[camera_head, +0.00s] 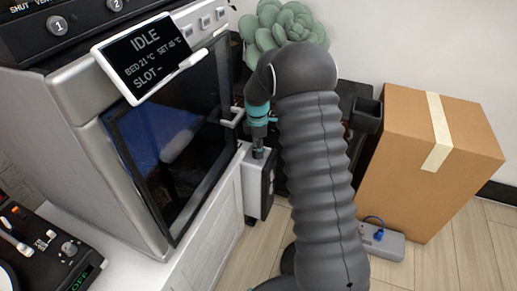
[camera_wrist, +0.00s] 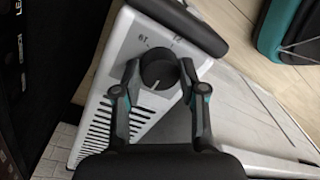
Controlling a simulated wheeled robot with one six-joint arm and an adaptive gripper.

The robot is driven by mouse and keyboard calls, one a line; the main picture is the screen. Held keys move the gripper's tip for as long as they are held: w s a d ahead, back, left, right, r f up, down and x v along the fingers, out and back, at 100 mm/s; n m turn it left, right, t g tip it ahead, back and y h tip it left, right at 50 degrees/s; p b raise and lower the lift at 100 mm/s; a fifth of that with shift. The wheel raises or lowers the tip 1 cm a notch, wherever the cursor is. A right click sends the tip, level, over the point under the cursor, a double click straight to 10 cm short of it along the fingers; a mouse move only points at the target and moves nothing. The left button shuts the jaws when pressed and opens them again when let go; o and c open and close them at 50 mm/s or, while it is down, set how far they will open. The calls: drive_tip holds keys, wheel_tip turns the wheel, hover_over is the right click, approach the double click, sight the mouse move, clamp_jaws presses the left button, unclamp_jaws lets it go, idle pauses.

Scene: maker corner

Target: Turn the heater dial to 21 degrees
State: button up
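The heater (camera_wrist: 118,85) is a white box with dark vent slots and a printed scale on its panel. In the head view its white side (camera_head: 257,185) shows beside the printer. The round black dial (camera_wrist: 158,68) sits on the panel and has a short pale pointer line. Small scale numbers show above it, too blurred to read surely. My gripper (camera_wrist: 160,70) has one finger on each side of the dial, very close to its edges. I cannot tell whether the fingers press on it. In the head view my gripper (camera_head: 258,150) points down at the heater, and the dial is hidden.
A large silver machine (camera_head: 95,128) with a glass door and an IDLE screen stands close on the left. A cardboard box (camera_head: 425,160) stands at the right, with a power strip (camera_head: 383,240) on the floor before it. A plant (camera_head: 283,25) is behind my arm.

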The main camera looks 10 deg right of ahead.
drive_tip(key=shift+m, duration=0.3)
drive_tip(key=m, duration=0.5)
drive_tip(key=shift+s+f, duration=0.1)
drive_tip(key=shift+s, duration=0.05)
drive_tip(key=m, duration=0.6)
drive_tip(key=shift+m+y, duration=0.3)
drive_tip(key=m, duration=0.6)
drive_tip(key=shift+s+t, duration=0.15)
drive_tip(key=shift+t, duration=0.15)
drive_tip(key=m, duration=0.6)
drive_tip(key=shift+m+p, duration=0.3)
drive_tip(key=shift+p, duration=0.05)
drive_tip(key=shift+s+f, duration=0.1)
drive_tip(key=o, duration=1.1)
drive_tip(key=shift+o, duration=0.2)
drive_tip(key=shift+r, duration=0.2)
